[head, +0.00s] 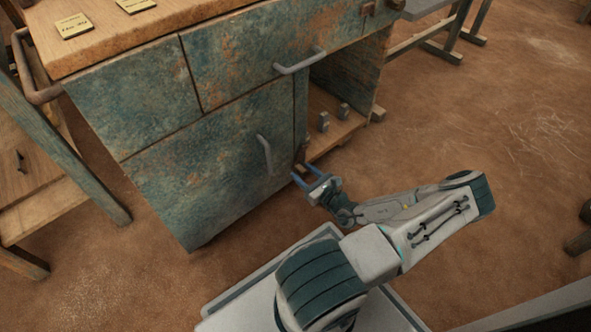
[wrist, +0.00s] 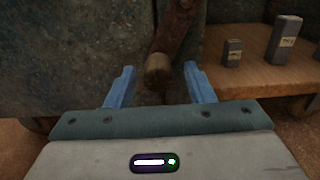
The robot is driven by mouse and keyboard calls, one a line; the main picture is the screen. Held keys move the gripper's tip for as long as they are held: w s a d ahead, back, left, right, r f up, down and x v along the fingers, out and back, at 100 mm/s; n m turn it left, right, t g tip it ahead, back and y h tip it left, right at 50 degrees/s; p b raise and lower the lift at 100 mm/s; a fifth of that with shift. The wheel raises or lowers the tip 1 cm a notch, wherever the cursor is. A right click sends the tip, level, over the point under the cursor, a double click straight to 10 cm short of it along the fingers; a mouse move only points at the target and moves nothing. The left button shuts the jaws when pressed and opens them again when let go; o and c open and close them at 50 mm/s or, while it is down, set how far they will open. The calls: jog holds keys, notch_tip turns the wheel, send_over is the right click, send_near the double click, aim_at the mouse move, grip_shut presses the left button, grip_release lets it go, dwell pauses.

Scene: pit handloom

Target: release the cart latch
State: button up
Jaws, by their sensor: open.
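The cart (head: 225,150) is a worn teal cabinet with a wooden top, in the middle left of the head view. What looks like its latch (wrist: 177,30) is a rusty brown lever with a blunt, round-ended knob (wrist: 158,68), at the cabinet's lower front edge beside the open bay. The latch is small in the head view (head: 300,167). My gripper (head: 307,174) is open at that spot. In the wrist view its two blue fingers (wrist: 158,88) stand apart, left and right of the knob, with gaps on both sides. I cannot tell how deep the knob sits between them.
A lower door handle (head: 265,155) is just left of my gripper, and a drawer handle (head: 300,62) is above. Small grey blocks (head: 324,122) stand on the open bay's wooden shelf (wrist: 260,78). A wooden frame (head: 60,150) stands left. The floor at right is mostly clear.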

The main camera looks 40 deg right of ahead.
jog(key=shift+w, duration=0.45)
jog(key=shift+a, duration=0.1)
grip_shut()
